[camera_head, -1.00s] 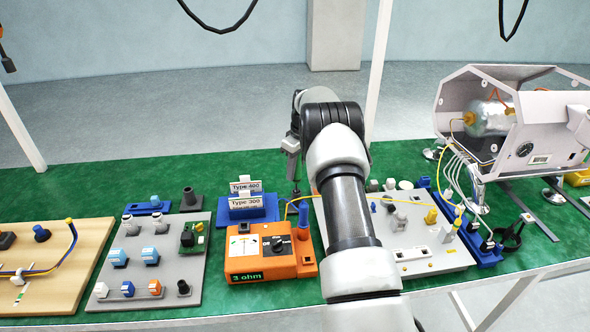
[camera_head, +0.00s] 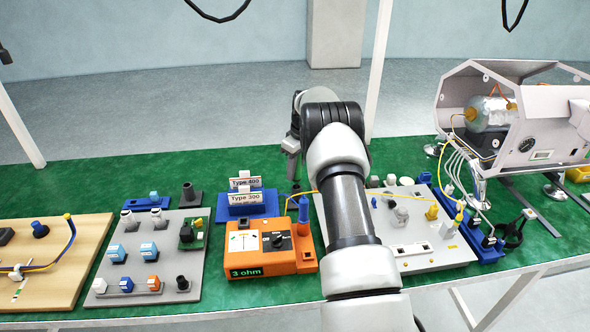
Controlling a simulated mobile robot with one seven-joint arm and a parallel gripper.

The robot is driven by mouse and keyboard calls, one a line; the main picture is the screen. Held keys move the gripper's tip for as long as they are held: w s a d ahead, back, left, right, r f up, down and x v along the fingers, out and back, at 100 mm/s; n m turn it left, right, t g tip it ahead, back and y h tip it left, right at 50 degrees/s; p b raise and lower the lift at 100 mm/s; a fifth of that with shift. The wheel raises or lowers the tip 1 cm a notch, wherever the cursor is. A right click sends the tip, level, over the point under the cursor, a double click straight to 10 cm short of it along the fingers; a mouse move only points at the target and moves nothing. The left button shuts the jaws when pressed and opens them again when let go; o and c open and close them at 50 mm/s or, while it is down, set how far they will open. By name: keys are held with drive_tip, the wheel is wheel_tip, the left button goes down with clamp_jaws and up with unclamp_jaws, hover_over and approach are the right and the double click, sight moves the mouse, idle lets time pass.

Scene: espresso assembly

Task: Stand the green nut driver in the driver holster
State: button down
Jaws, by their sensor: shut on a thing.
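My gripper (camera_head: 291,146) hangs above the green bench behind the blue card stand, partly hidden by my arm. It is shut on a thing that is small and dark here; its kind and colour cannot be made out. I cannot pick out the green nut driver anywhere on the bench. A dark grey block with an upright, open-topped tube (camera_head: 188,194) stands at the back of the grey board on the left; it may be the driver holster, but I cannot be sure. My gripper is to the right of it and farther back.
The blue card stand (camera_head: 246,213) and orange tester (camera_head: 262,262) stand between the left grey board (camera_head: 150,265) and right panel (camera_head: 425,265). A blue probe (camera_head: 304,208) stands at the tester's right side. Green bench (camera_head: 120,180) is clear along the back left.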

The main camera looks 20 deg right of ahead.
sight(298, 162)
drive_tip(key=shift+f+b, duration=0.8)
drive_tip(key=shift+f, duration=0.35)
idle(0.6)
idle(0.7)
drive_tip(key=c, duration=1.3)
unclamp_jaws()
drive_tip(key=shift+c, duration=0.2)
drive_tip(key=shift+s+d+r+p, duration=0.15)
drive_tip(key=shift+r+p, duration=0.3)
drive_tip(key=shift+r, duration=0.55)
drive_tip(key=shift+s+r+p, duration=0.15)
drive_tip(key=shift+r+p, duration=0.3)
drive_tip(key=shift+r, duration=0.5)
drive_tip(key=shift+s+d+r+p, duration=0.15)
drive_tip(key=shift+r+p, duration=0.3)
drive_tip(key=shift+r, duration=0.55)
wheel_tip(298, 162, up, 17)
drive_tip(key=s+d, duration=0.1)
drive_tip(key=s, duration=0.1)
drive_tip(key=shift+s+r+p, duration=0.15)
drive_tip(key=shift+s+p, duration=0.05)
drive_tip(key=shift+p, duration=0.15)
